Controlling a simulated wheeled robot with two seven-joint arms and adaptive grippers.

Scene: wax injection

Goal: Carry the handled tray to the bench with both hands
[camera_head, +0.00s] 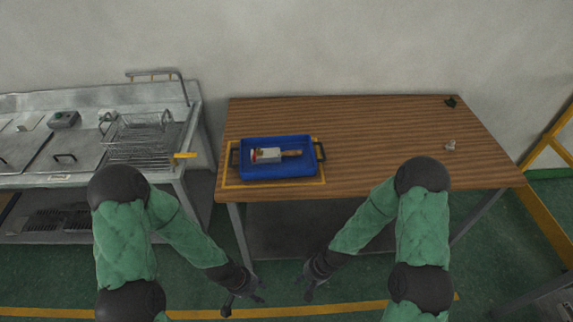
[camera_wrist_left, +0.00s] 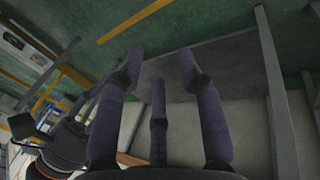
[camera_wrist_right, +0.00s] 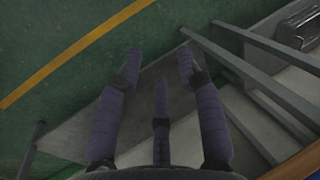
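The blue handled tray (camera_head: 308,168) sits on the left part of the wooden bench (camera_head: 390,130), inside a yellow outlined rectangle. It has a dark handle at each short end. A metal tool with a brown handle (camera_head: 291,153) lies in it. My left gripper (camera_head: 244,292) and my right gripper (camera_head: 314,284) hang in front of the bench, below its top and apart from the tray. The left wrist view shows the left fingers (camera_wrist_left: 160,70) spread with nothing between them. The right wrist view shows the right fingers (camera_wrist_right: 160,70) spread and empty too.
A metal fryer counter with a wire basket (camera_head: 140,138) stands left of the bench, with a narrow gap between. A small dark object (camera_head: 450,102) and a small pale object (camera_head: 450,145) lie on the bench's right side. The bench middle is clear.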

